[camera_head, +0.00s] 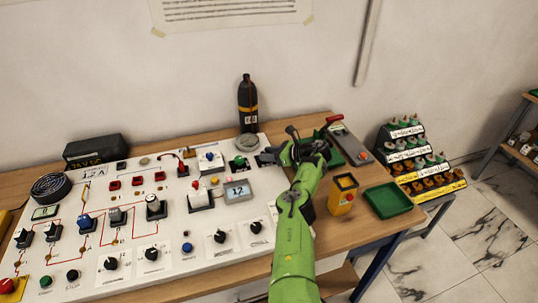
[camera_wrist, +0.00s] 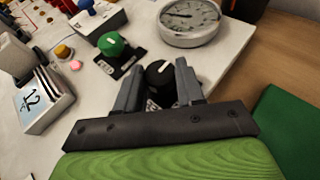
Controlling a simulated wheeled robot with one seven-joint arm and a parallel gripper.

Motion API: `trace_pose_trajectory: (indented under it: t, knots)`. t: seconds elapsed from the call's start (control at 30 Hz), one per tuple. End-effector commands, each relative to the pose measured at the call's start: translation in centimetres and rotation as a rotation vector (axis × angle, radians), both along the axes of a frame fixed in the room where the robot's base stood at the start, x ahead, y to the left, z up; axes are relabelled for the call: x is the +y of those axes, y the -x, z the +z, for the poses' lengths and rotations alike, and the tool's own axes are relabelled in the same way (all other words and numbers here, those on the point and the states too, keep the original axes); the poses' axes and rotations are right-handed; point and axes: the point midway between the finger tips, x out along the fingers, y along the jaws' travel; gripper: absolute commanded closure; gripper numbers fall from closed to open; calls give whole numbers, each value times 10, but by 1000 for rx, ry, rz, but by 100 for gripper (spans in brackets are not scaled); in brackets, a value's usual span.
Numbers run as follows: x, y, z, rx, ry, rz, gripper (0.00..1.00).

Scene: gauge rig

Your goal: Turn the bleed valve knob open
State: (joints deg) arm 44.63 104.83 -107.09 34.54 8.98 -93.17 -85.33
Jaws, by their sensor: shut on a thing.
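A black knob (camera_wrist: 160,76) with a white pointer mark stands between the two grey fingers of my gripper (camera_wrist: 159,80) in the wrist view. My gripper is shut on it, one finger on each side. The pointer mark is turned up and slightly right in that view. A label beside the knob is partly hidden and I cannot read it. In the head view my gripper (camera_head: 267,157) is at the right end of the white panel (camera_head: 120,215), and the knob is hidden there.
A green knob (camera_wrist: 113,45) stands close to the left finger, and a round dial gauge (camera_wrist: 190,18) lies just beyond the fingers. A display reading 12 (camera_head: 239,191) is left of my arm. A yellow container (camera_head: 343,192) and a green tray (camera_head: 388,200) stand to the right.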

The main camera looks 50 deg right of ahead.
Motion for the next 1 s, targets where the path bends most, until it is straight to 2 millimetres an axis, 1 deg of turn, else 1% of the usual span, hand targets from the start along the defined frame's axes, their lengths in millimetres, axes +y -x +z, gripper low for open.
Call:
trace_pose_trajectory:
  t: [0.03, 0.17, 0.2, 0.47, 0.57, 0.7, 0.8, 0.9, 1.0]
  knots:
    - [0, -1, 2, -3, 2, 0, 58]
    - [0, -1, 2, -3, 2, 0, 38]
    - [0, -1, 2, -3, 2, 0, 37]
    - [0, -1, 4, -3, 2, -1, 37]
    - [0, -1, 18, -3, 4, -1, 37]
    - [-1, -1, 54, -5, 6, -1, 37]
    - [0, -1, 77, -5, 6, 0, 37]
    - [0, -1, 93, -3, 3, 1, 37]
    - [0, -1, 100, -3, 2, 0, 37]
